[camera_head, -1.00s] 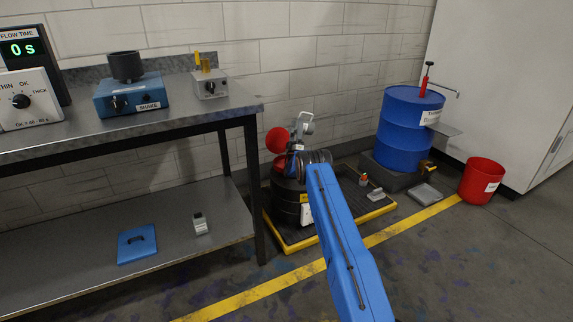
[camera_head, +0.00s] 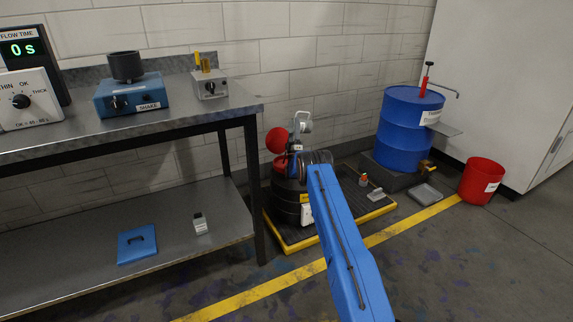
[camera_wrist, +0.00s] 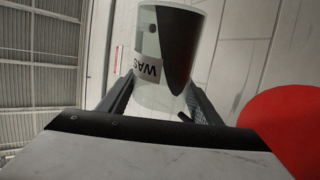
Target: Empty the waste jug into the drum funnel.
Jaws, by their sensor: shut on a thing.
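The waste jug is a pale, see-through vessel with a label reading "WAS", upside down in the wrist view (camera_wrist: 150,85). My gripper (camera_wrist: 160,100) is shut on the jug, with one finger on each side. In the head view the jug (camera_head: 303,122) is small and held above the black drum (camera_head: 287,204). The red funnel (camera_head: 282,167) on the drum is partly hidden behind my gripper and arm. I cannot tell whether anything is flowing from the jug.
A red round lid (camera_head: 276,140) stands up beside the jug; red also fills the wrist view's lower right. The drum stands on a yellow-edged tray (camera_head: 300,243). A workbench (camera_head: 180,121) is at left. A blue drum (camera_head: 405,130) and red bin (camera_head: 482,181) are at right.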

